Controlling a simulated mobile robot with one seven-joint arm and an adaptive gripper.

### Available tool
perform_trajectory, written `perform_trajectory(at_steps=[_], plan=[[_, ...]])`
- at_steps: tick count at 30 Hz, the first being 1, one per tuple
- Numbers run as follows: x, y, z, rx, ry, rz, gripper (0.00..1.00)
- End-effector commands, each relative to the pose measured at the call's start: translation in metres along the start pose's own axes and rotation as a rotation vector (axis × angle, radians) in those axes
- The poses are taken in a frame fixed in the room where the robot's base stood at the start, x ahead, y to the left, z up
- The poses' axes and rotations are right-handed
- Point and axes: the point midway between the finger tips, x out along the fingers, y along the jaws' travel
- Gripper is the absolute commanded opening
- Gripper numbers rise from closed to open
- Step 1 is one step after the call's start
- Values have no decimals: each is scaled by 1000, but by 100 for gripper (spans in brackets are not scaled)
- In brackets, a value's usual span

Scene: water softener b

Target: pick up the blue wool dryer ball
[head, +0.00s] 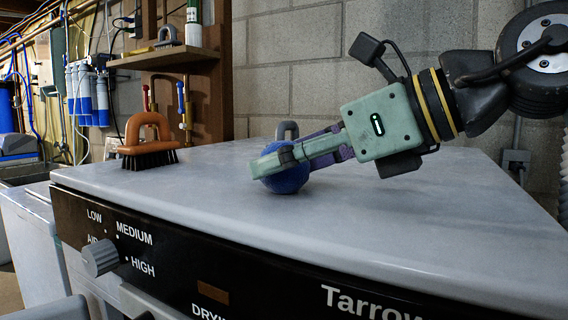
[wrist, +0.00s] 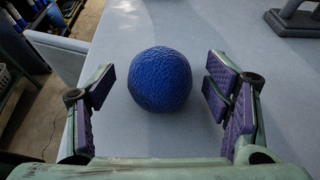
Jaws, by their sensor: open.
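The blue wool dryer ball (wrist: 160,79) rests on the pale grey dryer top (head: 400,185). In the head view the ball (head: 289,181) is partly hidden behind my gripper's near finger. My gripper (wrist: 158,88) is open, with one purple-padded finger on each side of the ball. Gaps show between the ball and both fingers in the wrist view, the right gap a little narrower than the left. In the head view my gripper (head: 280,163) comes in low from the right, tilted downward.
An orange-handled brush (head: 149,142) stands at the back left of the dryer top. A grey handled object (head: 287,131) stands behind the ball, and a similar one shows in the wrist view (wrist: 296,18). A block wall rises behind. The right side of the top is clear.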

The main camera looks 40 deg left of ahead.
Motion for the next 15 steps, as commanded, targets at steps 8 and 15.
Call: perform_trajectory(at_steps=[8,15], plan=[[0,0,0,0,0,0,63],[0,0,0,-1,-1,0,47]])
